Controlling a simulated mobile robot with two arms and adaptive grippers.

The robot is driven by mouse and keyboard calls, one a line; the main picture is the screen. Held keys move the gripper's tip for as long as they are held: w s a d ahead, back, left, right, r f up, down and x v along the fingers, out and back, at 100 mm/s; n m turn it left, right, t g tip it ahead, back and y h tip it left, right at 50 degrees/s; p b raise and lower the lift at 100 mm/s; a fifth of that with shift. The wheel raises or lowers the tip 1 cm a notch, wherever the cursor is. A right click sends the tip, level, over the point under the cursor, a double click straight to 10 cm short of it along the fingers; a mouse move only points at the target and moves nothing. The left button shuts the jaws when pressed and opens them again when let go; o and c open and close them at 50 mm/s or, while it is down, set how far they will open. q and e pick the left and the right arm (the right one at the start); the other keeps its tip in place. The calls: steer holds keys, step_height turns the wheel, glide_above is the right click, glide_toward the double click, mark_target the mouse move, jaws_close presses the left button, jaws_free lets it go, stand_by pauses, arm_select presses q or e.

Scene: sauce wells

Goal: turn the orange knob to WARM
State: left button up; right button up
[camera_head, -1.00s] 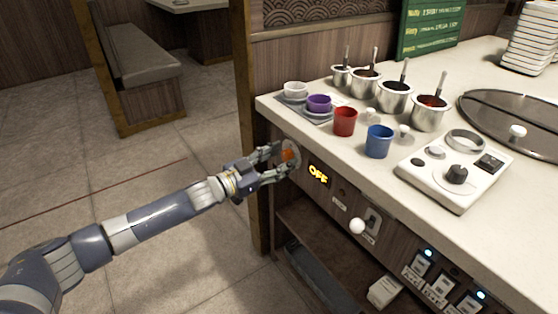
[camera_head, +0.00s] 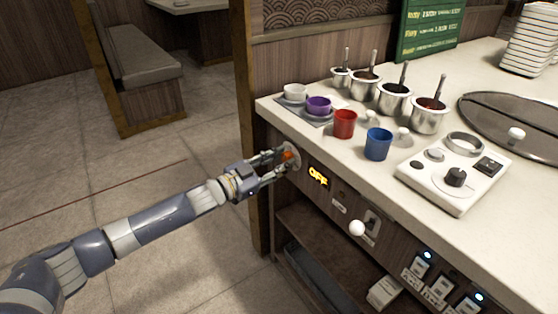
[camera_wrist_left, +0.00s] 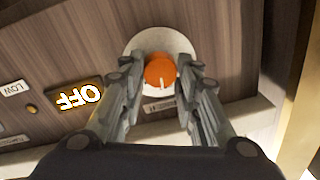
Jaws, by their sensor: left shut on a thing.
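The orange knob (camera_head: 288,155) sits on a pale round plate on the counter's front panel. It also shows in the left wrist view (camera_wrist_left: 160,71), with a white mark on its face pointing toward the bottom of that view. My left gripper (camera_head: 284,160) has its two fingers on either side of the knob, shut on it; the fingers also show in the left wrist view (camera_wrist_left: 162,84). A lit display (camera_head: 318,176) beside the knob reads OFF. A small label under the knob's plate is partly covered by the fingers. My right gripper is not in view.
A white ball-shaped handle (camera_head: 357,228) sticks out of the panel to the right. Above, the counter holds a red cup (camera_head: 345,124), a blue cup (camera_head: 378,144), several metal sauce pots and a white control box (camera_head: 454,176). The floor at left is clear.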

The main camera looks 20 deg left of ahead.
arm_select(q)
steer(key=shift+m, duration=0.4)
steer(key=m, duration=0.3)
steer(key=shift+m+p, duration=0.3)
steer(key=shift+p, duration=0.1)
steer(key=m, duration=0.6)
steer(key=shift+d+f+h, duration=0.1)
steer(key=shift+f+h, duration=0.05)
steer(key=shift+h, duration=0.15)
steer(key=shift+s, duration=0.1)
steer(key=o, duration=1.1)
steer(key=shift+c, duration=0.2)
steer(key=shift+s+a, duration=0.35)
steer(key=shift+a, duration=0.05)
steer(key=v, duration=1.1)
